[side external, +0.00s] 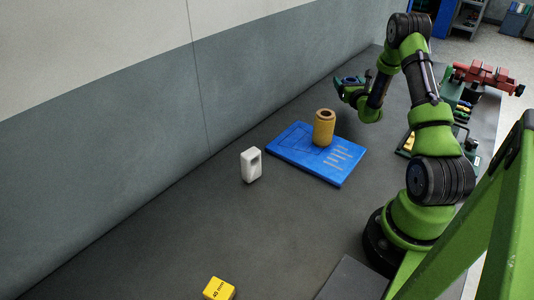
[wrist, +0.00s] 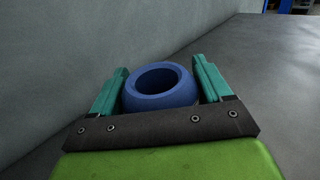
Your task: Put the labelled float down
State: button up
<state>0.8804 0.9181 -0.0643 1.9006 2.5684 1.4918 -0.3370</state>
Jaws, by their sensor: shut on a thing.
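My gripper (wrist: 160,88) is shut on a blue float (wrist: 160,97), round with a hole through its middle, held between the two teal fingers. No label shows on the part in view. In the side external view my gripper (side external: 352,82) is off the table, above and to the right of a blue board (side external: 292,151). The held float is small and dark there. A tan-yellow cylinder (side external: 324,129) with a hole in its top, similar to a float, stands upright on the board. Pale lines mark the board beside it.
A white block (side external: 251,165) with a dark opening stands left of the board. A yellow block (side external: 219,289) with dark print lies at the front. A red tool (side external: 486,76) and other gear are at the right.

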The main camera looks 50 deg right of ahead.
jog(key=shift+f, duration=1.75)
jog(key=shift+f, duration=0.1)
jog(key=o, duration=1.1)
jog(key=shift+c, duration=0.2)
jog(key=shift+s+a, duration=0.1)
jog(key=v, duration=1.2)
jog(key=shift+r, duration=0.2)
